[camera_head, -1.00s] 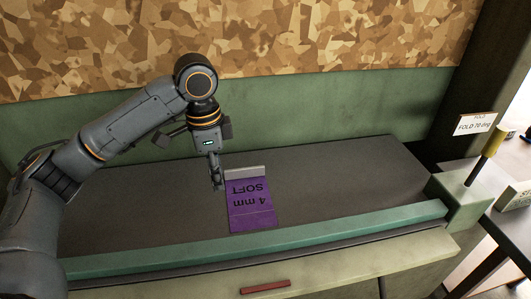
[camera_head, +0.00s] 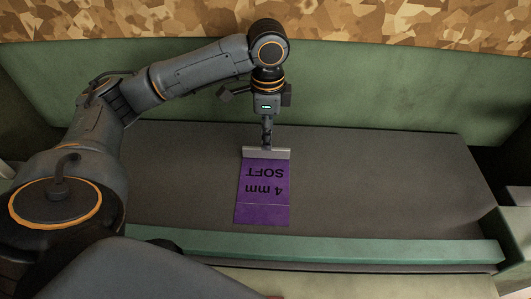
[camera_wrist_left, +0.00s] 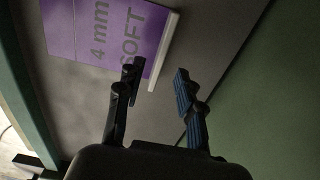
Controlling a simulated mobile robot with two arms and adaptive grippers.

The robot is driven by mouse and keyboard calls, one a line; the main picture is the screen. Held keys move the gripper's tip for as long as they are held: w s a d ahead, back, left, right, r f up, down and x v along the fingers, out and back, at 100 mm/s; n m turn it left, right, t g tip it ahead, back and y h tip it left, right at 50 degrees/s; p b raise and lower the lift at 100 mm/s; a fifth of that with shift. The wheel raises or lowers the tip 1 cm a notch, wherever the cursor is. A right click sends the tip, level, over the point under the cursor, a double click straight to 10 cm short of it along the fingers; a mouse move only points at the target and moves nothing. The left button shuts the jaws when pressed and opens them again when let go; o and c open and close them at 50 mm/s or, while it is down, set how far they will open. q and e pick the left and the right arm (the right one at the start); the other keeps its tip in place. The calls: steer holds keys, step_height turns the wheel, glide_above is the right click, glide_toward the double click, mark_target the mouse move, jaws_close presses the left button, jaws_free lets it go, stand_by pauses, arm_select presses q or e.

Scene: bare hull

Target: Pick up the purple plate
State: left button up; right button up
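The purple plate (camera_head: 265,190) lies flat on the dark grey bench top, marked "4 mm SOFT", upside down in the head view. A light grey strip (camera_head: 266,153) runs along its far edge. My left gripper (camera_head: 267,143) points down at this strip. In the left wrist view my left gripper (camera_wrist_left: 157,77) is open, its two dark fingers apart and empty. The near end of the strip appears between the fingertips, with the purple plate (camera_wrist_left: 100,30) beyond to the left. I cannot tell whether the fingers touch it. My right gripper is not in view.
The dark grey bench top (camera_head: 390,190) is clear to the right of the plate. A green raised edge (camera_head: 340,248) runs along its front. A green wall panel (camera_head: 400,90) stands behind the bench.

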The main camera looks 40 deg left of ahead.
mark_target(264, 174)
arm_select(q)
steer(key=shift+a+f+p, duration=0.15)
steer(key=shift+f+p, duration=0.15)
steer(key=shift+f, duration=2.6)
jaws_close()
